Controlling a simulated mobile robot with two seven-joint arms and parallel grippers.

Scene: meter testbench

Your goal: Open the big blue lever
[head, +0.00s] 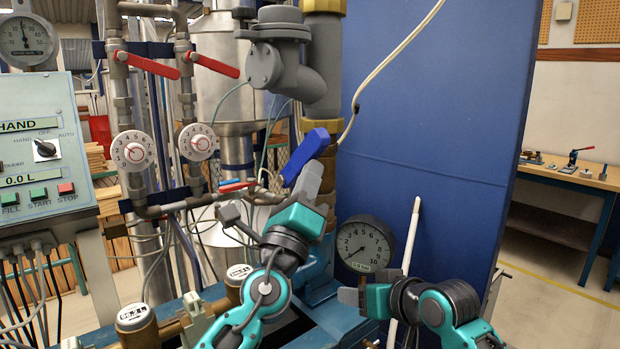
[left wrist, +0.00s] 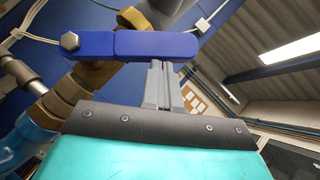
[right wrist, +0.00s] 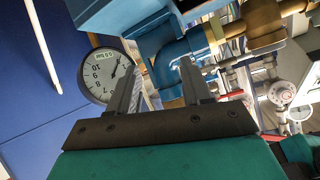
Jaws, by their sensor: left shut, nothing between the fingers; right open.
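The big blue lever (head: 306,156) is mounted on the brass-coloured vertical pipe in the head view and slants down to the left. In the left wrist view the blue lever (left wrist: 130,44) runs across the top, with a bolt at its left end. My left gripper (head: 308,180) is shut and empty, its fingertips just below the lever; it also shows in the left wrist view (left wrist: 161,68), by the lever's lower edge. I cannot tell whether they touch. My right gripper (head: 350,296) is open and empty, low by the dial gauge; it also shows in the right wrist view (right wrist: 160,80).
A round dial gauge (head: 362,245) sits right of the pipe. A large blue panel (head: 430,110) stands behind. Red levers (head: 213,66) and white dials (head: 132,151) are on pipes to the left. A control box (head: 45,150) stands at far left. A white rod (head: 411,240) rises near my right arm.

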